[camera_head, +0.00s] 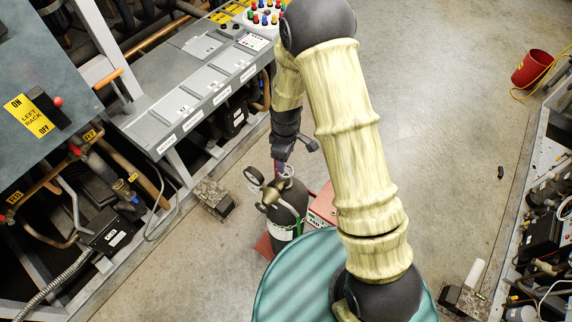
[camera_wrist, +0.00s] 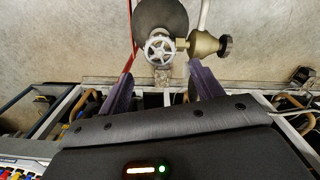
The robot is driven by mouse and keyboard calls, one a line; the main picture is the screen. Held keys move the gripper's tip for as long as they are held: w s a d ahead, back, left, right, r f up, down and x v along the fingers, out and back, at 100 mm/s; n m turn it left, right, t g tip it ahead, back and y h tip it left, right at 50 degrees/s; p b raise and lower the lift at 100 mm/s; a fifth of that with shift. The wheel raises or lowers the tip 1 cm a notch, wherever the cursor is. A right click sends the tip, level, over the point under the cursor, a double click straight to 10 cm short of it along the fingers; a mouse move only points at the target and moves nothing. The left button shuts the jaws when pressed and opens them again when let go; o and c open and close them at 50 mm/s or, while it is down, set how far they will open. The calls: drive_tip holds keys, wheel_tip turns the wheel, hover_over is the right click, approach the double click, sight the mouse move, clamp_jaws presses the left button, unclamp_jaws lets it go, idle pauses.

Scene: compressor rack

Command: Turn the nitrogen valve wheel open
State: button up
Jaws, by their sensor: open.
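The nitrogen valve wheel (camera_wrist: 160,46) is a small silvery spoked handwheel, seen nearly face-on in the wrist view. It sits on a brass valve body (camera_wrist: 203,44) with a dark round part at its right end. The dark nitrogen cylinder (camera_head: 284,212) stands on the floor in the head view, with a gauge (camera_head: 254,176) at its upper left. My gripper (camera_wrist: 160,70) is open, its two purple fingers apart on either side below the wheel, with nothing between them. In the head view my gripper (camera_head: 281,160) is just above the cylinder top, where the wheel is hard to make out.
A red box (camera_head: 322,207) is beside the cylinder. The compressor rack's grey panel (camera_head: 190,95) runs along the left. A red bucket (camera_head: 533,67) stands far right. A red hose (camera_wrist: 130,45) passes left of the wheel. Open concrete floor lies to the right.

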sight(286, 170)
wheel_tip(286, 170, down, 8)
drive_tip(key=b, duration=0.5)
drive_tip(key=shift+f, duration=0.1)
drive_tip(key=shift+r+m+p, duration=0.35)
drive_tip(key=shift+r+m, duration=0.05)
drive_tip(key=shift+m, duration=0.3)
drive_tip(key=m+p, duration=0.1)
drive_tip(key=m, duration=0.5)
drive_tip(key=m+p, duration=0.2)
drive_tip(key=m, duration=0.4)
drive_tip(key=shift+r+m, duration=0.1)
drive_tip(key=shift+m, duration=0.2)
drive_tip(key=m+p, duration=0.1)
drive_tip(key=m, duration=0.3)
drive_tip(key=m+p, duration=0.1)
drive_tip(key=m, duration=0.2)
drive_tip(key=shift+c, duration=0.3)
drive_tip(key=c, duration=0.7)
